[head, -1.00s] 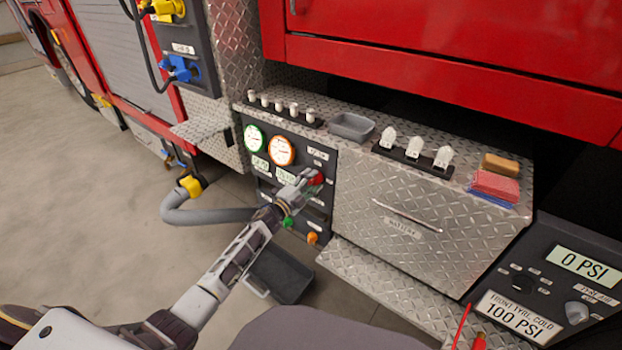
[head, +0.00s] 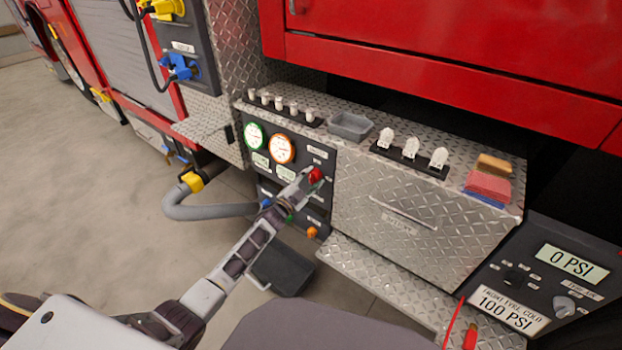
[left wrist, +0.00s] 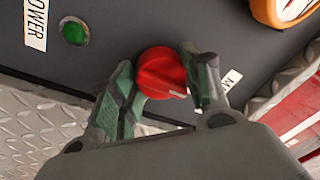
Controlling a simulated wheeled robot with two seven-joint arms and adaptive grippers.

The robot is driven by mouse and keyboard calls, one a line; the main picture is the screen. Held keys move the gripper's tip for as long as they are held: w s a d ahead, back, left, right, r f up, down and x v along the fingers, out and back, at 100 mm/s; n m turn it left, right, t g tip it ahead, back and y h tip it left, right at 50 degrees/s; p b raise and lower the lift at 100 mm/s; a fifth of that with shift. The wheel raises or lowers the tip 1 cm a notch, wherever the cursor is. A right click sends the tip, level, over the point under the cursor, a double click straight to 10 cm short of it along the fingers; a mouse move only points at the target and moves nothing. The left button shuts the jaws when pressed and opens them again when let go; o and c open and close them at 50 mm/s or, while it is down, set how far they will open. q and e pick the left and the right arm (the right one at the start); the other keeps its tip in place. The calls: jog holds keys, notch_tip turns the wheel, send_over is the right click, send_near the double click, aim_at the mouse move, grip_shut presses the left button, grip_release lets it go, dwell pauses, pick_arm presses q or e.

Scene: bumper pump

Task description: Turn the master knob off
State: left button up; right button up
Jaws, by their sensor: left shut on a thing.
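The red master knob (head: 315,174) sits on the dark panel (head: 320,155) below and right of two round gauges. In the left wrist view the red knob (left wrist: 163,73) is round, with a white mark on its face at the lower right. My left gripper (head: 305,180) is at the knob, its two green-grey fingers (left wrist: 160,88) on either side of it and shut on it. A white label beginning with M (left wrist: 230,80) is partly hidden by the right finger. My right gripper is not in view.
A green indicator (left wrist: 75,32) by a POWER label is on the same panel. An orange knob (head: 311,232) is lower down. A diamond-plate ledge (head: 400,290) juts out at right.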

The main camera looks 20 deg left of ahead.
pick_arm(q)
jog(key=shift+f, duration=0.1)
dwell(0.3)
jog(key=o, duration=1)
jog(key=shift+s+a, duration=0.1)
jog(key=shift+v, duration=5.85)
